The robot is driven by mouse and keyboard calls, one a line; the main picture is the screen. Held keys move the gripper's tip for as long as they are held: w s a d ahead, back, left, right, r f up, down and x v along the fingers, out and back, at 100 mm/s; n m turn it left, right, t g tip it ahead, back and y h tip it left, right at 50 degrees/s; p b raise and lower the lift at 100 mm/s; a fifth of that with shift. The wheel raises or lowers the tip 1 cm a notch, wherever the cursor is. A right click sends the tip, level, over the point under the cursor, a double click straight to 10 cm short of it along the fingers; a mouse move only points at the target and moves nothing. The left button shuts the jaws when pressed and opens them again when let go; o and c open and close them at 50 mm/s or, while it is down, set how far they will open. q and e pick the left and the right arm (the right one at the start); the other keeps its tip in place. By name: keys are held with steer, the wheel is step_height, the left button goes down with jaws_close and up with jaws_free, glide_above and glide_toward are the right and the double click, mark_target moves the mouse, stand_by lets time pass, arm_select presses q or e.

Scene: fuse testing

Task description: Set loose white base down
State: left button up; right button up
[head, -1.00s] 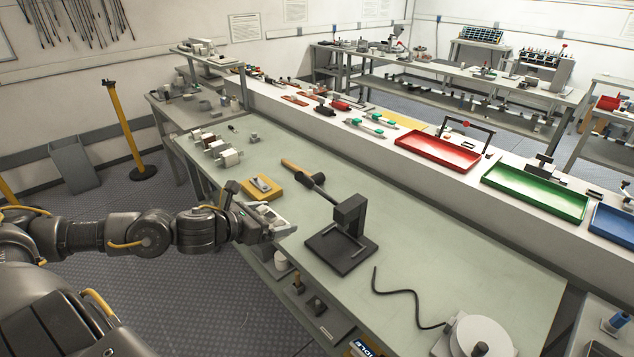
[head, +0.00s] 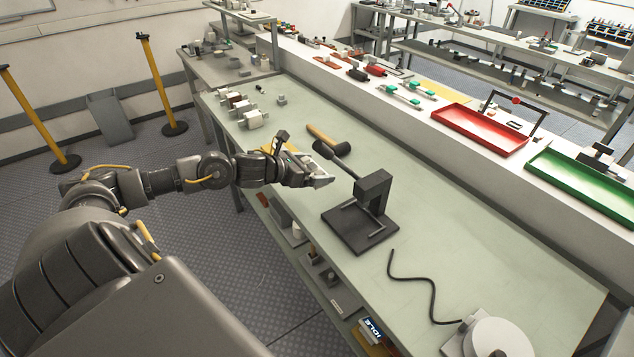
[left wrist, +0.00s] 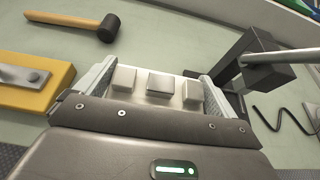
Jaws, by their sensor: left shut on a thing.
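My left gripper (head: 316,179) is over the table, just left of the black press stand. In the left wrist view its fingers (left wrist: 158,76) are shut on the white base (left wrist: 182,91), one finger at each end. Small pale and grey blocks stand in a row on the base. In the head view the held base is hard to tell from the light fingers. The gripper and base appear above the tabletop, with no contact visible. My right gripper is not in view.
The black press stand (head: 348,236) with its raised lever is close to the right finger. A yellow block (left wrist: 58,77) and a mallet (head: 323,137) lie nearby. White units (head: 256,120) stand further back left.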

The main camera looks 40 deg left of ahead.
mark_target(315, 172)
arm_select(q)
steer(key=w+f, duration=0.1)
steer(key=w+a+f+b, duration=0.1)
steer(key=f, duration=0.1)
steer(key=shift+f, duration=0.15)
steer(key=shift+w+a+f+b, duration=0.3)
steer(key=shift+w+f+b, duration=0.05)
steer(key=shift+f+b, duration=0.05)
steer(key=shift+w+f+b, duration=0.1)
steer(key=shift+f+b, duration=0.2)
steer(key=shift+f, duration=0.05)
steer(key=f, duration=0.1)
steer(key=f+b, duration=0.1)
steer(key=f, duration=0.1)
steer(key=shift+w+a+f, duration=0.15)
steer(key=shift+w+a, duration=0.05)
steer(key=shift+w, duration=0.05)
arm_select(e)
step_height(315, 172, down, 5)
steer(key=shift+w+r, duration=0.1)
arm_select(q)
steer(key=shift+s, duration=0.1)
